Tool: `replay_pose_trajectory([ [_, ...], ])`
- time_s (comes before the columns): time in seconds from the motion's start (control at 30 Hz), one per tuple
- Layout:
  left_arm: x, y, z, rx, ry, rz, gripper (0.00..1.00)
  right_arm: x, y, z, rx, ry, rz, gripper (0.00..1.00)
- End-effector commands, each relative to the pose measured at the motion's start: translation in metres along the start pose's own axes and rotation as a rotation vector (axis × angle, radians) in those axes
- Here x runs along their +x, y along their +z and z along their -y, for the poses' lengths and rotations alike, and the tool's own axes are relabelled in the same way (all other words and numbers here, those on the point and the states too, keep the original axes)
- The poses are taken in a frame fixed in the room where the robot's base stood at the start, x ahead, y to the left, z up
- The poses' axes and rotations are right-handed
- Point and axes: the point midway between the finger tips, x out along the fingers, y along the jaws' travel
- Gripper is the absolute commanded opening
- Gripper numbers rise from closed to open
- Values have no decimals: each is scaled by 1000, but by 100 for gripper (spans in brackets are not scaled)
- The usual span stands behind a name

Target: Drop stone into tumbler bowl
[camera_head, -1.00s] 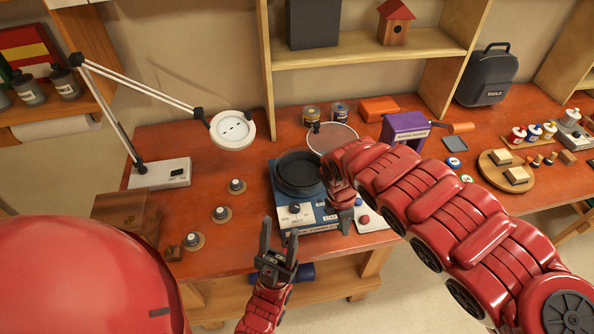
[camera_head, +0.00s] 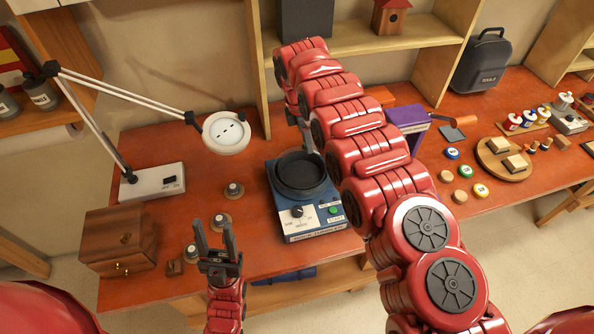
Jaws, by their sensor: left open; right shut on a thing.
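The tumbler is a blue machine (camera_head: 310,238) with a dial and a green button, near the table's front edge. Its round dark bowl (camera_head: 299,176) is open at the top and looks empty. My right arm reaches over the tumbler's right side. My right gripper (camera_head: 304,136) points down just behind the bowl and is mostly covered by its own arm. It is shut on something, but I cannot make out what. No stone can be made out. My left gripper (camera_head: 214,226) is open and empty, pointing up at the table's front edge, left of the tumbler.
A wooden box (camera_head: 118,243) and a magnifier lamp (camera_head: 226,132) are further left. A purple machine (camera_head: 407,120) stands behind my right arm. A round wooden board (camera_head: 505,160) lies right.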

Motion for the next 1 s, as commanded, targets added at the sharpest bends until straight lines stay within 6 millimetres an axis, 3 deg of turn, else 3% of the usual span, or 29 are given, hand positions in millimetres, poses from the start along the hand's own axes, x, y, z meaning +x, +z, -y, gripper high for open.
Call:
replay_pose_trajectory([
  [0.33,-3,1,0,0,0,0,50,44,-7,1,-2,-1,0,0],
  [0.67,-4,1,0,0,0,0,50,48,-7,0,0,1,1,0],
  [0.7,-4,1,0,0,0,0,50,48,-7,0,0,1,1,35],
  [0.9,-4,1,0,0,0,0,50,48,-7,0,0,1,0,68],
  [1.0,-4,1,0,0,0,0,50,48,-7,0,0,1,0,68],
])
